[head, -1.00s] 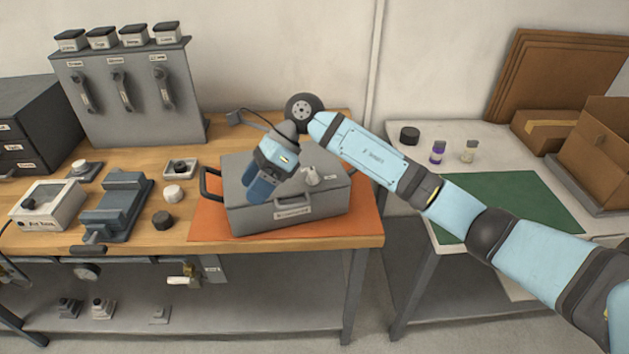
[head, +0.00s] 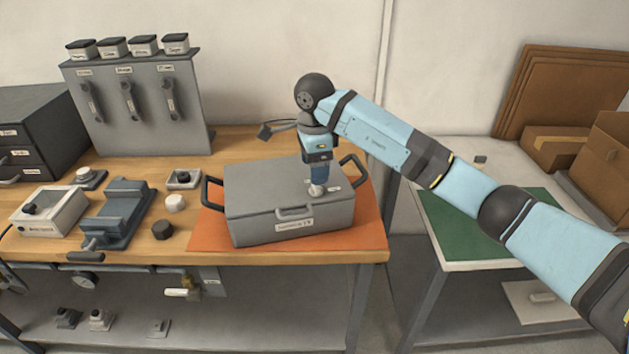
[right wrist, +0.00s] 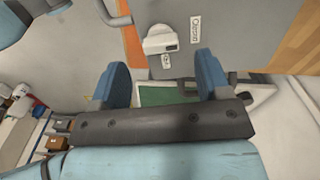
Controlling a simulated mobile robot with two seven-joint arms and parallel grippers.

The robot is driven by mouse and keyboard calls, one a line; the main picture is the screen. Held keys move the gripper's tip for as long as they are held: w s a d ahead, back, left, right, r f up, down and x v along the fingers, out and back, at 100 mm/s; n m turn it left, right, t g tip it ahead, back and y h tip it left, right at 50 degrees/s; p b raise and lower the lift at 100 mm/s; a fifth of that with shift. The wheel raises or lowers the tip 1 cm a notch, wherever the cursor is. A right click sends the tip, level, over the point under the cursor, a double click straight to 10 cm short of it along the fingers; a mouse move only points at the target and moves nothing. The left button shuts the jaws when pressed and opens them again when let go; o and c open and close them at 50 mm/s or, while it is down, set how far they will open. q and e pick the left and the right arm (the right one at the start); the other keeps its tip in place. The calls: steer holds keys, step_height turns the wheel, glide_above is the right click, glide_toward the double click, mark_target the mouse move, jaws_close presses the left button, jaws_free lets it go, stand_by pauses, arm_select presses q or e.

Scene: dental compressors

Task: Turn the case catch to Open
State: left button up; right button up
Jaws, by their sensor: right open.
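The grey case (head: 262,205) stands closed on an orange mat (head: 212,238) on the wooden bench. Its catch (head: 317,188) is a pale knob on the right part of the lid. In the right wrist view, the catch (right wrist: 160,40) shows beyond the fingertips, with small labels (right wrist: 195,28) beside it, too small to read surely. My right gripper (head: 318,181) points down at the catch, its blue fingers apart. In the right wrist view, my right gripper (right wrist: 161,66) is open and empty, with the catch lined up between its fingers; contact cannot be told. My left gripper is not in view.
Dark handles (head: 211,193) stick out from the case's ends. A grey vise (head: 118,212), a pale box (head: 48,210) and small knobs (head: 175,203) stand to the left. A second table with a green mat (head: 462,232) and cardboard boxes (head: 555,140) is at right.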

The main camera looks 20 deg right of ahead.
steer(key=shift+f, duration=2.35)
steer(key=c, duration=0.9)
